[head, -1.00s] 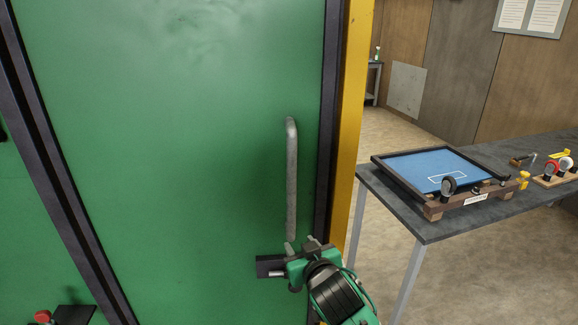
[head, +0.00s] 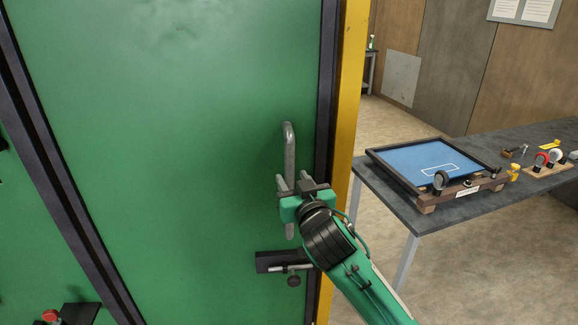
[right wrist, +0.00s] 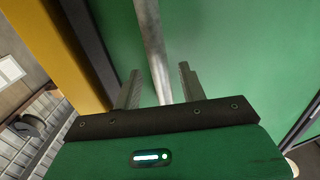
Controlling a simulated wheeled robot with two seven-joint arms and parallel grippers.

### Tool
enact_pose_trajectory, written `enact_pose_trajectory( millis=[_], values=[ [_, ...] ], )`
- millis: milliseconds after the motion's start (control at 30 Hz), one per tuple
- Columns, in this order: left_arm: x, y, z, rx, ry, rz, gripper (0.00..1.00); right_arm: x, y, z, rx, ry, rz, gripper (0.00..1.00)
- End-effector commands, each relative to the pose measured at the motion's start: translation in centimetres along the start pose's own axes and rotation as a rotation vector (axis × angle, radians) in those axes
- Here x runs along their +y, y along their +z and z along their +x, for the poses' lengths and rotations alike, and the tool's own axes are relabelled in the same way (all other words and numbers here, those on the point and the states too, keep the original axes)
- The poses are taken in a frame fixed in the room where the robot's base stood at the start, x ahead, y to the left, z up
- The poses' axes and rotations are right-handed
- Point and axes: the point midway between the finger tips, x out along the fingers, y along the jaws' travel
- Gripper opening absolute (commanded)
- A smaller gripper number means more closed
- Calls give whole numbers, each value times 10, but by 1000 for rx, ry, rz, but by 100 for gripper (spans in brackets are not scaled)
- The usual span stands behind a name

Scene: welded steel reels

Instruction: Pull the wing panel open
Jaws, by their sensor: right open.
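The wing panel (head: 170,130) is a large green panel with dark edges, filling the left of the head view. Its handle (head: 289,145) is an upright grey metal bar near the right edge; it also shows in the right wrist view (right wrist: 151,45). My right gripper (head: 295,180) is at the handle's lower half, which it partly hides. In the right wrist view its open fingers (right wrist: 160,85) stand on either side of the bar, with gaps showing. A dark latch with a metal bolt (head: 270,262) is below the handle. My left gripper is not in view.
A yellow post (head: 349,120) stands along the panel's right edge. A grey table (head: 400,205) at right holds a blue framed board (head: 430,160) and several small tools. Open floor shows around the table.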

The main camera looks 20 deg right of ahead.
Motion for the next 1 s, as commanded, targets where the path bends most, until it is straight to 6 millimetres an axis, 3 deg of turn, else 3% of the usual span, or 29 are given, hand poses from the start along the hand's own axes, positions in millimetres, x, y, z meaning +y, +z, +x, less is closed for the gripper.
enact_pose_trajectory(
  millis=[100,300,633,833,1000],
  values=[
    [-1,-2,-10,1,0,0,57,0,-2,18,-1,1,-2,42],
    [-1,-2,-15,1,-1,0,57,0,0,33,-2,1,-1,42],
    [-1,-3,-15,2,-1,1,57,0,1,36,-1,0,0,42],
    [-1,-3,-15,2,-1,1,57,0,1,36,-1,0,0,3],
    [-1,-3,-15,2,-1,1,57,0,1,36,-1,1,0,0]
  ],
)
